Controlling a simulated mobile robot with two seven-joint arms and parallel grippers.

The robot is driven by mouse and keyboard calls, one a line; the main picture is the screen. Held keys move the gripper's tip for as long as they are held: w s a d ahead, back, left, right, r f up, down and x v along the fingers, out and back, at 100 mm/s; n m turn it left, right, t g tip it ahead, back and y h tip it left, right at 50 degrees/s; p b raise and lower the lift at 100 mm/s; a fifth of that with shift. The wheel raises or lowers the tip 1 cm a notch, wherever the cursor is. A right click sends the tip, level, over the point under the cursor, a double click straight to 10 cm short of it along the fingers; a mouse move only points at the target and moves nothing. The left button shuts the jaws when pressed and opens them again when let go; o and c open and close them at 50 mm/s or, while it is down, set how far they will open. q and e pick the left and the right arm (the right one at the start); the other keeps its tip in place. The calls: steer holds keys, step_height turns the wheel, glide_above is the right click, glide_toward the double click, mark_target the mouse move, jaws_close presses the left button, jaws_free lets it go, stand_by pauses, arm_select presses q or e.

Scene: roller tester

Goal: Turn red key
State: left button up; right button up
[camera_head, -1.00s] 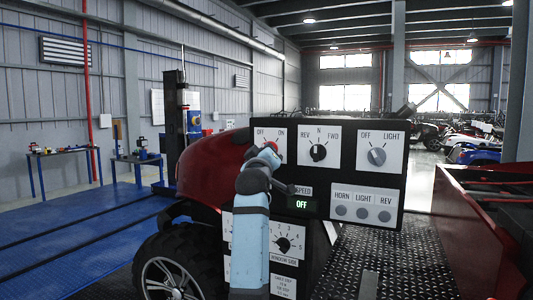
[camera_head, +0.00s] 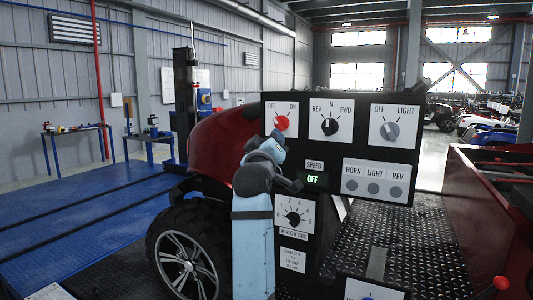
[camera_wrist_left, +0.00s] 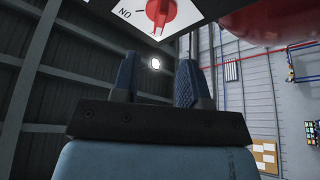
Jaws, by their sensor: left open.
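The red key (camera_head: 282,122) sits on a white plate marked OFF and ON, at the top left of the black control panel (camera_head: 340,152). My left gripper (camera_head: 278,140) is just below the key in the head view, apart from it, with its arm rising from the bottom. In the left wrist view the red key (camera_wrist_left: 162,10) is cut by the top edge, beyond the fingertips. The fingers of my left gripper (camera_wrist_left: 157,70) are spread with nothing between them. Which mark the key points to is hard to tell. My right gripper is out of view.
A REV-N-FWD knob (camera_head: 330,125) and a light knob (camera_head: 391,130) are right of the key. The speed display (camera_head: 314,179) reads OFF. A window-side dial (camera_head: 293,217) is below. A red vehicle (camera_head: 215,145) stands behind the panel, close left.

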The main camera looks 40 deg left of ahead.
arm_select(q)
steer(key=v, duration=0.4)
steer(key=shift+s+d, duration=0.15)
steer(key=shift+s, duration=0.1)
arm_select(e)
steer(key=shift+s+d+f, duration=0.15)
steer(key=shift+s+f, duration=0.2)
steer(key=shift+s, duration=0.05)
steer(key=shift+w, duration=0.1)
